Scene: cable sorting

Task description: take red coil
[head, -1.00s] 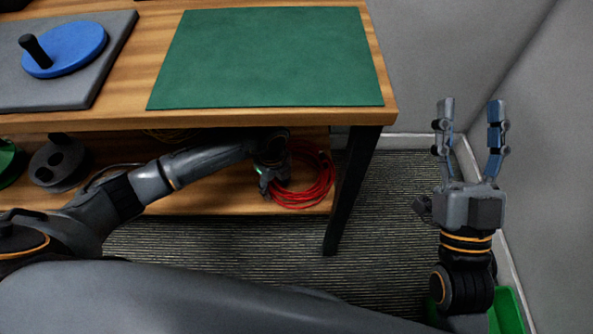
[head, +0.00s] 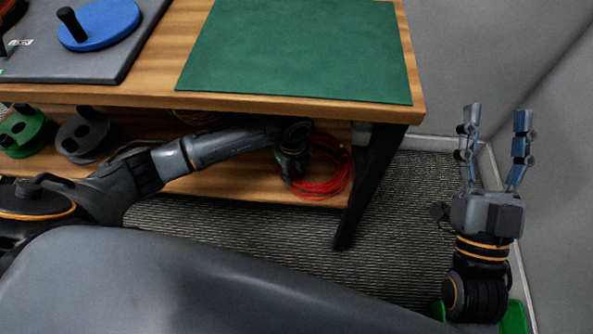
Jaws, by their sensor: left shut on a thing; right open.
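The red coil (head: 328,183) lies on the lower shelf of the table, near its right end. My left gripper (head: 291,180) reaches in under the tabletop and is shut on the red coil at its left side. Its fingers are partly hidden by the gripper body. My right gripper (head: 495,150) is open and empty, pointing up over the floor to the right of the table.
A green mat (head: 300,50) and a grey mat with a blue disc (head: 100,25) lie on the tabletop. The shelf also holds a green spool (head: 22,130), a grey spool (head: 84,136) and a yellow cable (head: 195,116). A black table leg (head: 366,190) stands right of the coil.

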